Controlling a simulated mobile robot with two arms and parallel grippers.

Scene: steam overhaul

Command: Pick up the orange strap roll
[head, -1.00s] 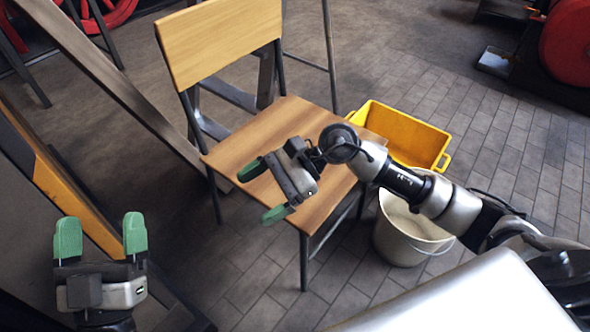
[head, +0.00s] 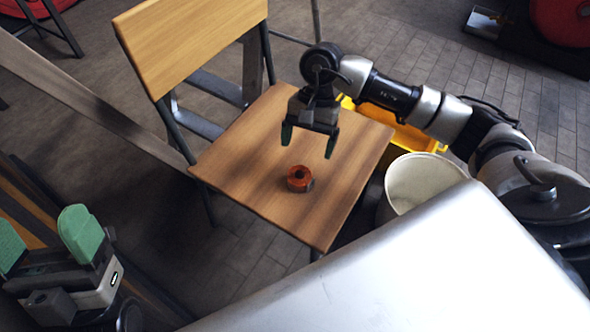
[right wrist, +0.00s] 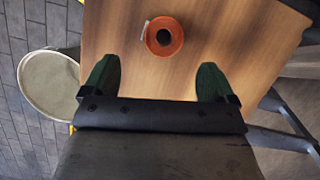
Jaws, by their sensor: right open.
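The orange strap roll (head: 299,179) lies on the wooden chair seat (head: 240,160), with a dark hole in its middle. It also shows in the right wrist view (right wrist: 163,37), beyond the fingertips and between their lines, with a small pale tab at its left side. My right gripper (head: 310,146) is open and empty above the seat, apart from the roll, with its green fingers pointing down. My left gripper (head: 42,236) is at the lower left, its green fingers apart with nothing between them, away from the chair.
The chair's backrest (head: 195,40) rises behind the seat. A yellow crate (head: 410,135) and a white bucket (head: 420,180) stand on the floor right of the chair. Red machinery (head: 562,20) is at the back right. Open paved floor lies behind the crate.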

